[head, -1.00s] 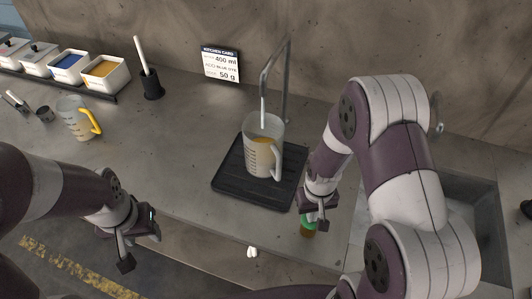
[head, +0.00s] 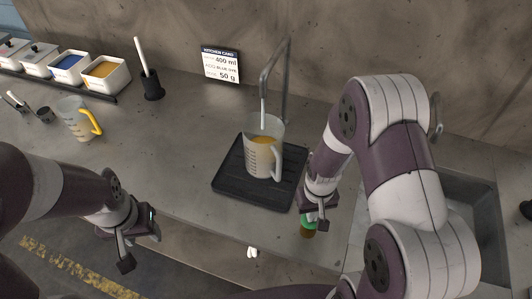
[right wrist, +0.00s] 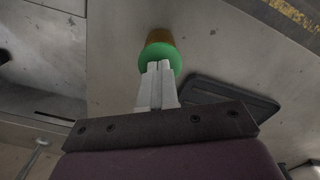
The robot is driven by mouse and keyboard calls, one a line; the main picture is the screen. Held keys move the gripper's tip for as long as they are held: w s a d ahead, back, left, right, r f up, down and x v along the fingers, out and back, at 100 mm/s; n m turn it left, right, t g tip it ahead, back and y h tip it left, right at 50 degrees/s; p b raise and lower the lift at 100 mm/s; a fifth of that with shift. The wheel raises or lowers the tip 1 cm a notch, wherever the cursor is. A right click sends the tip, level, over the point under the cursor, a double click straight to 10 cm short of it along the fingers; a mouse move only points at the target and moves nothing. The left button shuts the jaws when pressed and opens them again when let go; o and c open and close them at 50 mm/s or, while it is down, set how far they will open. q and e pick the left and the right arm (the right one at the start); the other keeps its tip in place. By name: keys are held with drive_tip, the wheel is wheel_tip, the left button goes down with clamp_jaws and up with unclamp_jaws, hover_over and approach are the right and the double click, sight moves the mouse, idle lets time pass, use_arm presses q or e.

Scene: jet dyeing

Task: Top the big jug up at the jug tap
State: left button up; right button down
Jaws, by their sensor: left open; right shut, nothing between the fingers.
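The big jug (head: 259,160), clear with dark marks and a handle on its right, stands upright on a black drip tray (head: 228,183). Orange-yellow liquid shows inside it. The jug tap (head: 285,70), a bent metal pipe, ends over the jug's mouth. My right gripper (head: 319,222) is shut and empty, right of the tray, at a green-topped orange-brown object (head: 306,231). In the right wrist view its fingertips overlap the green top (right wrist: 160,55); I cannot tell whether they touch. My left gripper (head: 140,248) is open and empty at the counter's front edge.
A smaller jug with a yellow handle (head: 82,120) stands at the left. A black holder (head: 152,86), dye trays (head: 104,73) and a kitchen card (head: 220,64) are along the back. A sink (head: 470,215) is at the right, partly behind my right arm.

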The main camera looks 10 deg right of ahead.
wheel_tip(320, 180, up, 7)
drive_tip(key=p, duration=0.5)
drive_tip(key=shift+f, duration=0.25)
use_arm(q)
wheel_tip(320, 180, up, 6)
drive_tip(key=shift+r, duration=0.1)
use_arm(e)
drive_tip(key=shift+s+f, duration=0.1)
drive_tip(key=shift+s, duration=0.2)
drive_tip(key=s+r, duration=0.1)
drive_tip(key=s, duration=0.1)
use_arm(q)
wheel_tip(320, 180, down, 8)
drive_tip(key=b, duration=0.8)
use_arm(e)
wheel_tip(320, 180, up, 4)
drive_tip(key=t, duration=0.1)
hover_over(313, 229)
drive_tip(key=s+a, duration=0.2)
drive_tip(key=shift+w+a+r, duration=0.15)
drive_tip(key=shift+w+r, duration=0.05)
drive_tip(key=shift+w, duration=0.05)
drive_tip(key=shift+s, duration=0.1)
